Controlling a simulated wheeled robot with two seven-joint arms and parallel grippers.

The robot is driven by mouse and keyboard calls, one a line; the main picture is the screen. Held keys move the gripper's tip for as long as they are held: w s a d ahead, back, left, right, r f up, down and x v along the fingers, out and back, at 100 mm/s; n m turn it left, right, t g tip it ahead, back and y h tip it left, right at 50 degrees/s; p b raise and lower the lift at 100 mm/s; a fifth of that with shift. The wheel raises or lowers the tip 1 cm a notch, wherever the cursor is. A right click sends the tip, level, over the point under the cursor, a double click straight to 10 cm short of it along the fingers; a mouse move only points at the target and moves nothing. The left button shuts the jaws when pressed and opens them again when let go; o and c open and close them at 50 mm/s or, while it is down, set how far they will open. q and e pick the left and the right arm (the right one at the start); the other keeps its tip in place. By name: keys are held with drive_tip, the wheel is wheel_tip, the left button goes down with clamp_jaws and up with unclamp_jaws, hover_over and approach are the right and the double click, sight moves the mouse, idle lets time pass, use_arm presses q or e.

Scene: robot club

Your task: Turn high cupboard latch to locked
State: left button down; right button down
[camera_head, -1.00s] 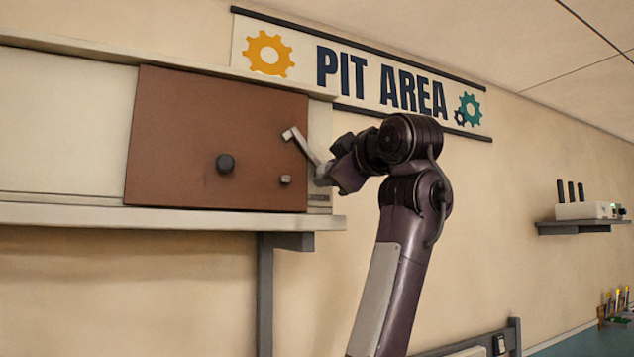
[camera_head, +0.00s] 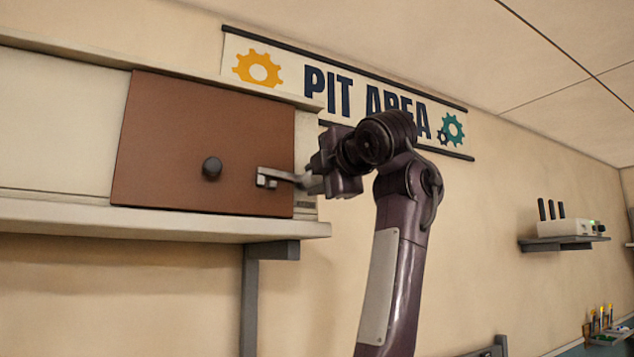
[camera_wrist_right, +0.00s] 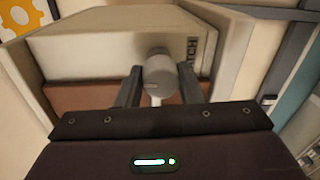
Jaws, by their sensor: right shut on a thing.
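The high cupboard's brown door (camera_head: 195,145) is closed, with a round dark knob (camera_head: 212,167). The pale metal latch (camera_head: 272,176) lies about level, reaching from the frame beside the door's right edge over the door. Its free end is where the small stud on the door was; the stud is now hidden or hard to make out. My right gripper (camera_head: 313,182) is at the latch's right part. In the right wrist view its fingers (camera_wrist_right: 159,88) are shut on the latch's grey rounded handle (camera_wrist_right: 158,72). My left gripper is out of view.
The cupboard's shelf board (camera_head: 150,222) juts out below the door, with a grey bracket (camera_head: 250,290) under it. A "PIT AREA" sign (camera_head: 350,90) hangs above right. A small wall shelf (camera_head: 556,243) with a white device is far right.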

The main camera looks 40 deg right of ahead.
drive_tip(key=shift+w+f+n, duration=0.15)
drive_tip(key=shift+f+n, duration=0.05)
drive_tip(key=shift+n, duration=0.2)
drive_tip(key=c, duration=1.4)
unclamp_jaws()
drive_tip(key=o, duration=0.4)
drive_tip(key=shift+a, duration=0.1)
drive_tip(key=shift+r, duration=0.15)
drive_tip(key=shift+s, duration=0.2)
drive_tip(key=shift+s+b, duration=0.3)
drive_tip(key=shift+b, duration=0.1)
drive_tip(key=b+v, duration=0.3)
drive_tip(key=v, duration=0.4)
